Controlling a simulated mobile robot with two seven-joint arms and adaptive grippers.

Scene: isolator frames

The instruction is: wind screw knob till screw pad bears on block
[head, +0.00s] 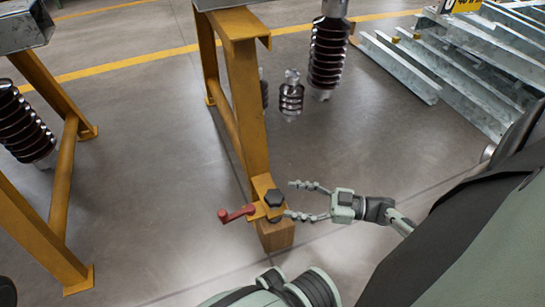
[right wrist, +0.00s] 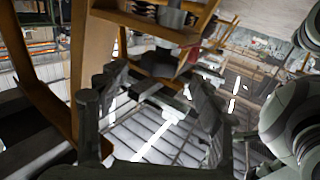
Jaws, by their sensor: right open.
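The dark screw knob (head: 274,198) sits on a yellow bracket (head: 262,184) at the foot of a yellow frame leg. A red crank handle (head: 237,213) sticks out left from the bracket. The wooden block (head: 276,235) stands on the floor just under the bracket. The screw pad is not distinguishable, so its contact with the block cannot be told. My right gripper (head: 291,200) is open and empty, right of the knob, its fingers pointing left at it. Its spread fingers also show in the right wrist view (right wrist: 150,98), below a yellow-brown bracket. My left gripper is not in view.
The yellow frame leg (head: 246,110) rises behind the knob. Another yellow frame (head: 62,180) stands at the left. Dark ribbed insulators (head: 328,52) hang behind. Galvanised steel beams (head: 455,75) lie at the back right. The floor (head: 370,150) behind my right gripper is clear.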

